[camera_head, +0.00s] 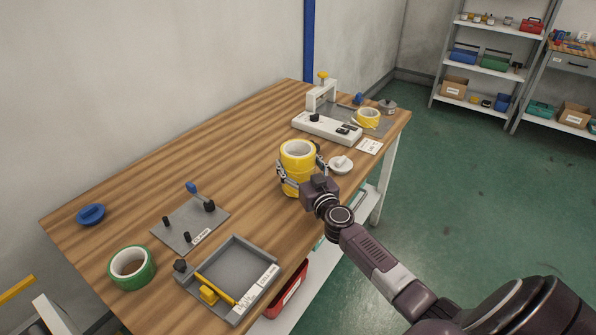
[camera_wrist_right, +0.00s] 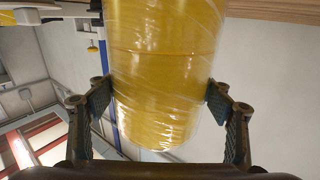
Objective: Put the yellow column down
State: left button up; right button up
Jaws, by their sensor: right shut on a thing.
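The yellow column (camera_head: 297,155), a stack of shiny yellow tape rolls with a pale core at the top, stands upright over the middle right of the wooden table (camera_head: 240,140). My right gripper (camera_head: 300,172) is shut on it, with one finger on each side. In the right wrist view the wrapped yellow column (camera_wrist_right: 162,70) fills the middle, between the two dark fingers of the gripper (camera_wrist_right: 160,98). Its lower end is partly hidden by my gripper in the head view, and I cannot tell whether it touches the table. My left gripper is not in view.
A white machine (camera_head: 325,125) and a yellow roll (camera_head: 368,117) stand behind. A white round object (camera_head: 341,165) lies close right of the column. A grey tray (camera_head: 235,270), a pegged plate (camera_head: 190,228) and a green roll (camera_head: 131,268) are at front left. Bare wood lies left of the column.

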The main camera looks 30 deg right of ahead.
jog(key=shift+f, duration=0.4)
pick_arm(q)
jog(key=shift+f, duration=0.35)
pick_arm(e)
jog(key=shift+r, duration=0.1)
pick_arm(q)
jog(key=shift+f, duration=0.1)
pick_arm(e)
jog(key=o, duration=1.7)
jog(key=shift+c, duration=0.2)
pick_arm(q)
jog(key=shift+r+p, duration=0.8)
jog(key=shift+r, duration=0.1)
pick_arm(e)
jog(key=s, duration=0.4)
jog(key=s+a, duration=0.1)
jog(key=s, duration=0.3)
jog(key=s+a, duration=0.1)
jog(key=s, duration=0.2)
jog(key=shift+s+a, duration=0.2)
jog(key=shift+s, duration=0.2)
